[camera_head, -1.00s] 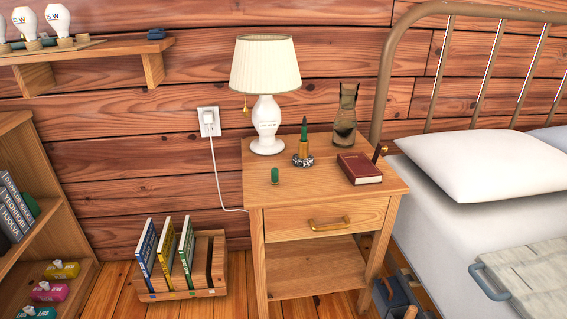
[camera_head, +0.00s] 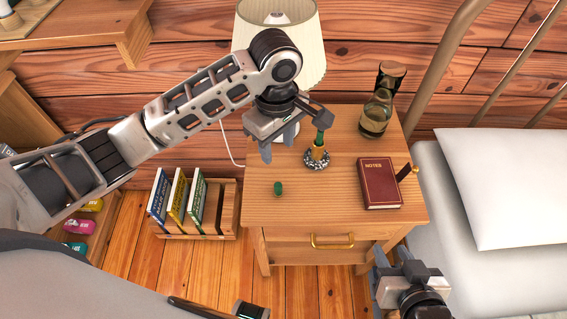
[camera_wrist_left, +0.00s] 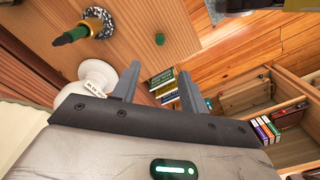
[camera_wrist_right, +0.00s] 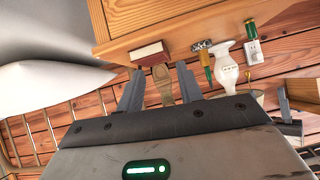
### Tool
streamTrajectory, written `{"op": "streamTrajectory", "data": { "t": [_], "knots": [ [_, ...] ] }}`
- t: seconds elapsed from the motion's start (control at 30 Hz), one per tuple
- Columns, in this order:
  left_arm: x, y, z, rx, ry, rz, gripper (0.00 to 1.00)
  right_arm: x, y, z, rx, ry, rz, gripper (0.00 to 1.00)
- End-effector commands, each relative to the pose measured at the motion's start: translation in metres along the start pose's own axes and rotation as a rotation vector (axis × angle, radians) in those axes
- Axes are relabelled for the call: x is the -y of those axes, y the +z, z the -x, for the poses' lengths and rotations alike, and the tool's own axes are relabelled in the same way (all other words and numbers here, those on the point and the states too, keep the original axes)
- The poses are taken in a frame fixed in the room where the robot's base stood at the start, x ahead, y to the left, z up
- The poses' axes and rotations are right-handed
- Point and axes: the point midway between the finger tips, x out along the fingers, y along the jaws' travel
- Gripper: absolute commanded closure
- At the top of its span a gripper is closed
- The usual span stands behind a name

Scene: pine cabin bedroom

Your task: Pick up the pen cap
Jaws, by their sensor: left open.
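The green pen cap (camera_head: 278,189) stands upright on the nightstand top (camera_head: 330,208), left of the pen stand. It also shows in the left wrist view (camera_wrist_left: 159,39), beyond and between the fingers. My left gripper (camera_head: 278,149) is open and empty, above the back left of the nightstand and behind the cap, apart from it. A green pen (camera_head: 320,137) stands in a round speckled holder (camera_head: 317,160) close to the right of this gripper. My right gripper (camera_head: 393,260) is open and empty, low in front of the nightstand's right front corner.
A white lamp (camera_head: 310,50) stands behind my left arm, partly hidden. A glass vase (camera_head: 377,115) and a red notebook (camera_head: 380,183) are on the nightstand's right side. A bed (camera_head: 470,230) lies to the right. A book rack (camera_head: 222,213) is on the floor at left.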

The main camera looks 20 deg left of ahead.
Motion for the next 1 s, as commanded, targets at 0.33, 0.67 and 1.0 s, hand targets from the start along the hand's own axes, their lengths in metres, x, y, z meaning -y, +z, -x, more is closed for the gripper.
{"op": "streamTrajectory", "data": {
  "t": [0.33,0.67,1.0],
  "knots": [
    [0.001,0.000,-0.058,-0.001,-0.004,0.004,0.56,0.001,0.004,-0.004,-0.010,-0.005,-0.012,0.64],
    [-0.001,0.000,-0.106,0.001,0.002,0.001,0.56,0.002,0.005,-0.006,-0.021,-0.011,-0.026,0.64],
    [-0.001,-0.001,-0.145,0.000,0.000,0.001,0.56,0.002,0.009,-0.010,-0.027,-0.016,-0.036,0.64]
  ]
}}
